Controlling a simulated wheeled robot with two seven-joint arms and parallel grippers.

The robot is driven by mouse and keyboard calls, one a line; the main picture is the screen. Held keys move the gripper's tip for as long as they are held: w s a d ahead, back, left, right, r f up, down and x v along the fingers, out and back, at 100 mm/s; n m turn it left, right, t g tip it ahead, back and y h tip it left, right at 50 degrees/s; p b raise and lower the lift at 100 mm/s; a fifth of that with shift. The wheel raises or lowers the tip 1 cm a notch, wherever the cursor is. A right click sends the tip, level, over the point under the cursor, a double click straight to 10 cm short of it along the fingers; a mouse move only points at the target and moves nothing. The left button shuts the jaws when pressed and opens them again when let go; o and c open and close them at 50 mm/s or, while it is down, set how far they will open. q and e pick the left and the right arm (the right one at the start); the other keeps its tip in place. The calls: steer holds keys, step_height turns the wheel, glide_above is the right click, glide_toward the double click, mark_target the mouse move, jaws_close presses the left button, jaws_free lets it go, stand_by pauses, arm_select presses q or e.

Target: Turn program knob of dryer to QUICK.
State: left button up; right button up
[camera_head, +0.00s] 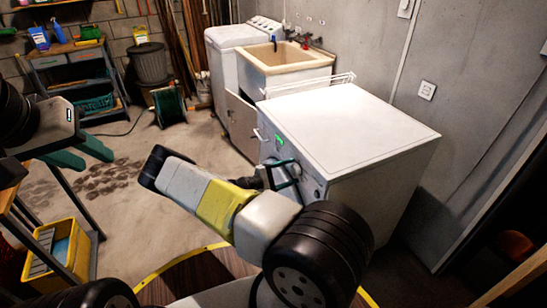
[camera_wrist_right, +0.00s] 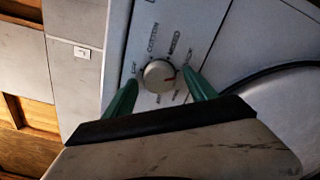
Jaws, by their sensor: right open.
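The dryer (camera_head: 365,125) is a white front-loader at centre right in the head view, with a lit green display on its front. My right gripper (camera_wrist_right: 160,82) is open, with one green finger on each side of the knob; contact is unclear. My left gripper (camera_head: 84,154) is at the far left, away from the dryer.
A beige sink (camera_head: 285,57) and a white washer (camera_head: 222,60) stand behind the dryer. A yellow crate (camera_head: 60,250) is at lower left. A workbench (camera_head: 72,80) stands at the back left. Bare floor lies left of the dryer.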

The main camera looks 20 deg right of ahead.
steer(key=a, duration=0.7)
steer(key=shift+s+a, duration=0.3)
steer(key=shift+a, duration=0.1)
steer(key=s+a+r+m+t+y, duration=0.1)
steer(key=s+a+r+y, duration=0.3)
steer(key=r, duration=1)
steer(key=s+a+r+m+t+y, duration=0.2)
steer(key=s+a+r+y, duration=0.3)
steer(key=s+r+y, duration=0.4)
steer(key=s+a+r+m+t+y, duration=0.1)
steer(key=s+a+r+m+y, duration=0.2)
steer(key=s+r+y, duration=0.4)
steer(key=s+a+r, duration=0.1)
steer(key=s+r, duration=0.4)
steer(key=r, duration=0.6)
steer(key=shift+a+r+t, duration=0.15)
steer(key=shift+r+t, duration=0.15)
steer(key=shift+s, duration=0.1)
